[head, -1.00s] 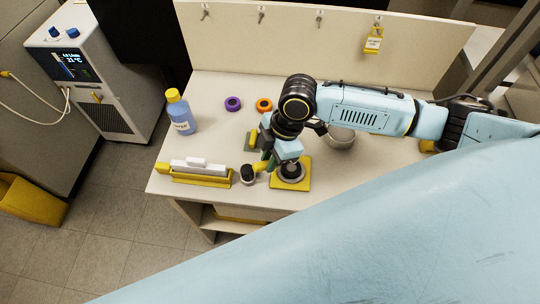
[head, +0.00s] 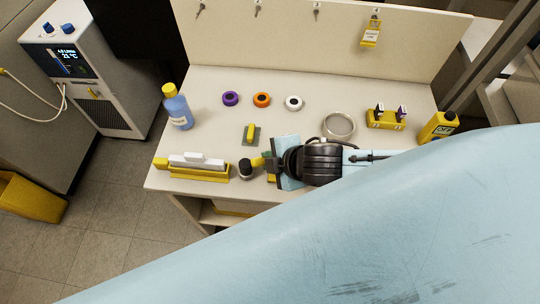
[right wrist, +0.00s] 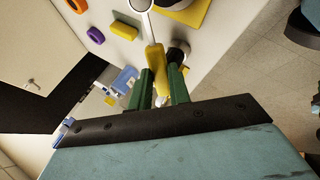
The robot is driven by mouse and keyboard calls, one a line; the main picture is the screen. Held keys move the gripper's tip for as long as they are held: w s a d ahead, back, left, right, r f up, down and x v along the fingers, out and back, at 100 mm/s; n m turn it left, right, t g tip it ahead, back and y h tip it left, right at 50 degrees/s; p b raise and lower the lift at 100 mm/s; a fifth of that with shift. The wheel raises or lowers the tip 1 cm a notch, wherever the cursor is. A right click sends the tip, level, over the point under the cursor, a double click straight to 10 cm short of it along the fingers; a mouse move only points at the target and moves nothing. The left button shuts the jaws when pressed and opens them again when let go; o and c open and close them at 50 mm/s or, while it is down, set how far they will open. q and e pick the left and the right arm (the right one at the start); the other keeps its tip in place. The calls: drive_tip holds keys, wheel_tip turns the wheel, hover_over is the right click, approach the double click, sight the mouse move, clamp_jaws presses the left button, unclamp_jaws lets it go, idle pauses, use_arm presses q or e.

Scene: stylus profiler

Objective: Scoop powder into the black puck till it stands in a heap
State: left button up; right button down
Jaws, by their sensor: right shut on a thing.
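My right gripper (right wrist: 160,88) has green fingers shut on the yellow handle of a scoop (right wrist: 155,57). The scoop's round metal end (right wrist: 140,5) is at the top edge of the right wrist view. In the head view the right gripper (head: 268,164) is low over the table's front, its arm covering much of that area. A dark round part, which may be the black puck (right wrist: 174,4), shows on a yellow mat (right wrist: 197,14) at the top of the wrist view, cut off by the frame. Both are hidden in the head view. My left gripper is out of view.
A metal bowl (head: 338,126) stands behind my right arm; its contents are unclear. Purple (head: 230,98), orange (head: 261,100) and white (head: 293,103) rings lie at the back. A black-topped item (head: 246,169) and white-and-yellow rack (head: 196,166) are left, a blue bottle (head: 178,108) behind.

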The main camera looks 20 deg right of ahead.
drive_tip(key=shift+s+a+f+m+t+h, duration=0.15)
drive_tip(key=shift+f+m+t+h, duration=0.15)
drive_tip(key=shift+t, duration=0.85)
drive_tip(key=shift+s+f+m+t+h, duration=0.2)
drive_tip(key=shift+t+h, duration=0.1)
drive_tip(key=shift+t, duration=0.9)
drive_tip(key=shift+s+a+f+m+t+h, duration=0.1)
drive_tip(key=shift+s+f+m+t+h, duration=0.15)
drive_tip(key=shift+t, duration=0.9)
drive_tip(key=shift+w+r, duration=0.1)
drive_tip(key=shift+w, duration=0.05)
